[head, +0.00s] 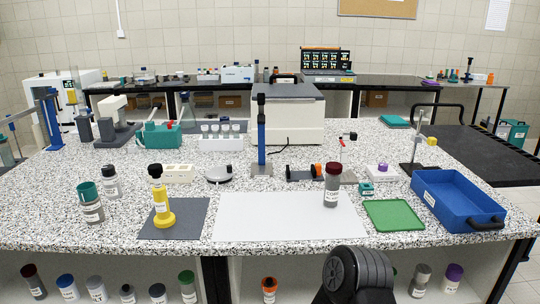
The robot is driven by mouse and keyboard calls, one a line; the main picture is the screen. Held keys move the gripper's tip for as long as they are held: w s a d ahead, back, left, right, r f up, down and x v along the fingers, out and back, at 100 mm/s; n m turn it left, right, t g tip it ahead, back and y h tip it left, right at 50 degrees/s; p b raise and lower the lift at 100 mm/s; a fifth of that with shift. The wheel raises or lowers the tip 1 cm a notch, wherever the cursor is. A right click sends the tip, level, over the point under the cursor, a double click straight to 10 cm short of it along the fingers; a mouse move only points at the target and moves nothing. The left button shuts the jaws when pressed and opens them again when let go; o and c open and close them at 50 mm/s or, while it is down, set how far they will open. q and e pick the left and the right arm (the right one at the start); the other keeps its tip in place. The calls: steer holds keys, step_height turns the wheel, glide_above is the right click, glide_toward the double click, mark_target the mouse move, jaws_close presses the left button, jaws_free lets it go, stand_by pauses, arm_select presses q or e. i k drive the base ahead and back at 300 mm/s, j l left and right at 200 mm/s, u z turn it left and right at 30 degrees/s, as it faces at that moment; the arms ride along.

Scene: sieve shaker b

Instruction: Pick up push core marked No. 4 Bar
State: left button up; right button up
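A clear tube with a dark red cap (332,185) and a white label stands upright on the right part of the white sheet (262,217). It looks like a push core, but I cannot read "No. 4 Bar" on its label. A dark-capped container (33,281) and several other capped containers sit on the shelf below the worktop, with labels too small to read. Neither of my grippers shows in the head view. A black rounded part of my own body is at the bottom centre-right.
A green tray (394,224) and a blue bin (450,220) lie to the right. A blue post (262,140) stands behind the sheet. Most of the white sheet is clear.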

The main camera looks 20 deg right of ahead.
mark_target(332, 183)
steer(key=z, duration=0.9)
steer(key=j+z, duration=0.95)
steer(key=k+j+z, duration=0.1)
steer(key=j+z, duration=0.2)
steer(key=z, duration=0.15)
steer(key=k+j, duration=0.15)
steer(key=j, duration=0.2)
steer(key=k+j+z, duration=0.1)
steer(key=j, duration=0.25)
steer(key=k+j+z, duration=0.1)
steer(key=j, duration=0.25)
steer(key=k, duration=0.1)
